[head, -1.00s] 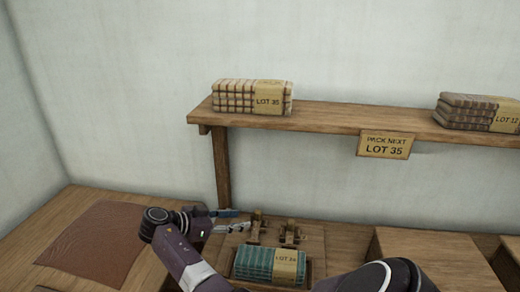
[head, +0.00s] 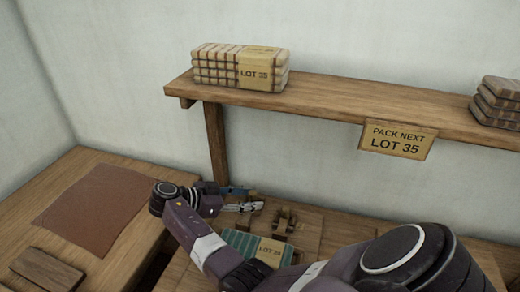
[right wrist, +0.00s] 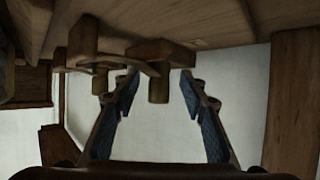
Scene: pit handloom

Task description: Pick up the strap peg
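My right gripper (head: 250,200) reaches in from the left over the wooden board by the strap fittings, with its blue-lined fingers apart. In the right wrist view, its open fingers (right wrist: 158,92) frame a brown wooden peg (right wrist: 158,88) with a crossbar. The peg's end lies between the fingertips, with gaps visible on both sides. A similar wooden piece (right wrist: 83,45) stands to the left in that view. In the head view a wooden peg fitting (head: 284,218) shows right of the gripper; the other is mostly hidden by the gripper. My left gripper is not in view.
A green cloth bundle (head: 243,243) labelled Lot 24 lies just in front, partly behind my arm. A shelf (head: 330,105) above carries the Lot 35 bundle (head: 215,68) and a sign (head: 396,139). A brown cloth (head: 95,205) and a wooden block (head: 46,268) lie at left.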

